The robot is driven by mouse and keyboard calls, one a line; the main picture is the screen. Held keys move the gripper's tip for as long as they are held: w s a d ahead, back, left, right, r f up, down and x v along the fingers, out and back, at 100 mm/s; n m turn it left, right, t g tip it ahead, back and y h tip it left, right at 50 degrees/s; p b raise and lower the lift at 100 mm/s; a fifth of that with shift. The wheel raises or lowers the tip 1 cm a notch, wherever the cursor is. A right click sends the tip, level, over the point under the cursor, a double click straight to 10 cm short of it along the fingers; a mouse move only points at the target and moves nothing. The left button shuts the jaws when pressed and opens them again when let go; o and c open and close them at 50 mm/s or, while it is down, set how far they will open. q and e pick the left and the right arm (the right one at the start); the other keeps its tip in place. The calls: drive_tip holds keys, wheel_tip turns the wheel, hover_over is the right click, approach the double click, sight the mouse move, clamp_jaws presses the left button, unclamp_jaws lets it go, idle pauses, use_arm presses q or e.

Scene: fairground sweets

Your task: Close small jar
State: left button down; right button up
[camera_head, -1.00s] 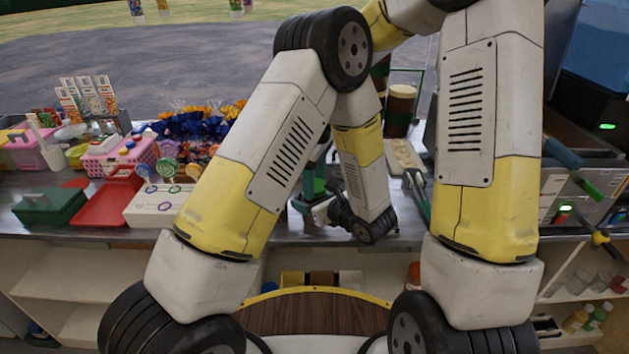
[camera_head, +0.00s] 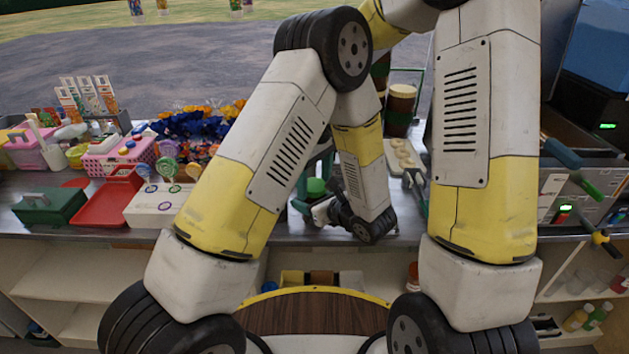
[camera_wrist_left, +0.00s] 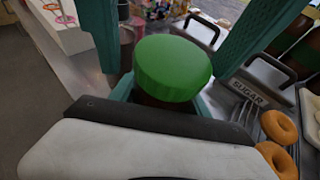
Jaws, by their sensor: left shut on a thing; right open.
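The small jar (camera_wrist_left: 152,99) has a dark brown body, mostly hidden under its round green lid (camera_wrist_left: 174,68). In the head view the green lid (camera_head: 316,186) shows beside my left wrist, above the counter's front edge. The lid sits on top of the jar; I cannot tell how tightly. My left gripper (camera_head: 303,206) is shut on the jar body below the lid, coming from the right. My right gripper (camera_wrist_left: 168,62) is open, its teal fingers on either side of and above the lid. In the head view my left arm hides much of the right gripper.
The metal counter (camera_head: 270,232) holds a red tray (camera_head: 100,205), a green box (camera_head: 48,206) and a white lollipop stand (camera_head: 150,210) at left. A tray of doughnuts (camera_head: 405,160) lies right of my left forearm. Doughnuts (camera_wrist_left: 279,128) and a sugar label (camera_wrist_left: 247,92) show at the wrist view's right.

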drive_tip(key=shift+s+r, duration=0.1)
drive_tip(key=shift+r, duration=2.15)
drive_tip(key=o, duration=0.5)
drive_tip(key=r, duration=1.2)
drive_tip(key=shift+s+d, duration=0.25)
